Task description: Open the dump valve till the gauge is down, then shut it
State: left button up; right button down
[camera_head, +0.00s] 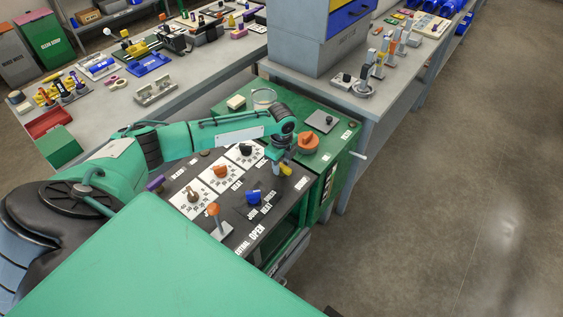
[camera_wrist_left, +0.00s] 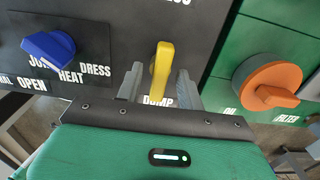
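The dump valve's yellow lever (camera_wrist_left: 162,70) stands above the word DUMP on the dark panel in the left wrist view. Its yellow tip (camera_head: 286,169) also shows in the head view, just below my left gripper (camera_head: 282,152). In the left wrist view the two grey fingers of my left gripper (camera_wrist_left: 160,84) are open, one on each side of the lever, with a gap visible on both sides. I cannot make out a pressure gauge in either view. My right gripper is not in view.
On the same dark panel (camera_wrist_left: 110,20) is a blue knob (camera_wrist_left: 48,47) by JOIN, HEAT and DRESS. An orange knob (camera_wrist_left: 268,86) sits on the green surface to the right. An orange-topped lever (camera_head: 215,212) and several dial knobs stand nearby. Open floor (camera_head: 470,200) lies right of the cart.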

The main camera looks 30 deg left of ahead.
pick_arm(q)
grip_shut()
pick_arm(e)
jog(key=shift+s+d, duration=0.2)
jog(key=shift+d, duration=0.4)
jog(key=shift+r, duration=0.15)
